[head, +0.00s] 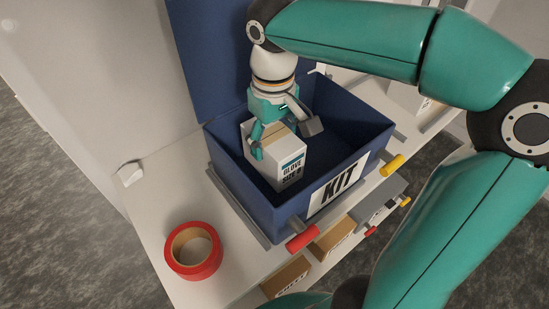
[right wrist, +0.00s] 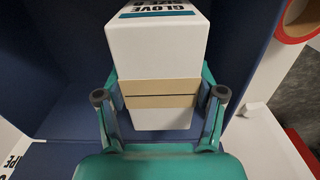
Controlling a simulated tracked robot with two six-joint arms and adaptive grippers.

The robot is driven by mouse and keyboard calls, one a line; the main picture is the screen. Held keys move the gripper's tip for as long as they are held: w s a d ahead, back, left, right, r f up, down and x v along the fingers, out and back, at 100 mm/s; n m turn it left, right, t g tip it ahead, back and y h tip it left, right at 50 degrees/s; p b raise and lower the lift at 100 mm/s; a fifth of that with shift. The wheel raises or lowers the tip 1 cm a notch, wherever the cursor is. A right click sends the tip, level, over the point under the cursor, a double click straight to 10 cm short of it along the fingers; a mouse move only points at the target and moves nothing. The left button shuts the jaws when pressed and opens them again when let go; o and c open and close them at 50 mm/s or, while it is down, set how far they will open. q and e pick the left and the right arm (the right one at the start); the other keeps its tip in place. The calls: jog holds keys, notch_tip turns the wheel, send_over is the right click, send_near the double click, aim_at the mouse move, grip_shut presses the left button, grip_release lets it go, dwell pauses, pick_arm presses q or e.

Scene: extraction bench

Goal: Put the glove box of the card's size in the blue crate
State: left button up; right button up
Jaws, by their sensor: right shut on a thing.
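A white glove box (head: 291,169) stands inside the blue crate (head: 240,169), toward its left side. My right gripper (head: 282,140) reaches down into the crate and is shut on the box. In the right wrist view the box (right wrist: 155,50) sits between both fingers (right wrist: 160,97), with a tan band around it at finger height. Whether the box touches the crate floor is hidden. The card is not seen. My left gripper is not in view.
The crate has a raised blue lid at the back and a "KIT" label (head: 337,190) in front. A red tape roll (head: 194,250) lies on the white bench left of it. Red (head: 302,237) and yellow (head: 392,166) handles stick out along the front. Labelled boxes (head: 286,276) sit lower down.

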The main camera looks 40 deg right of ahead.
jog(key=shift+f, duration=2.95)
jog(key=shift+f+b, duration=0.15)
jog(key=shift+b, duration=0.15)
jog(key=o, duration=1.4)
notch_tip(320, 180, up, 12)
jog(key=shift+r+p, duration=0.2)
jog(key=shift+p, duration=0.5)
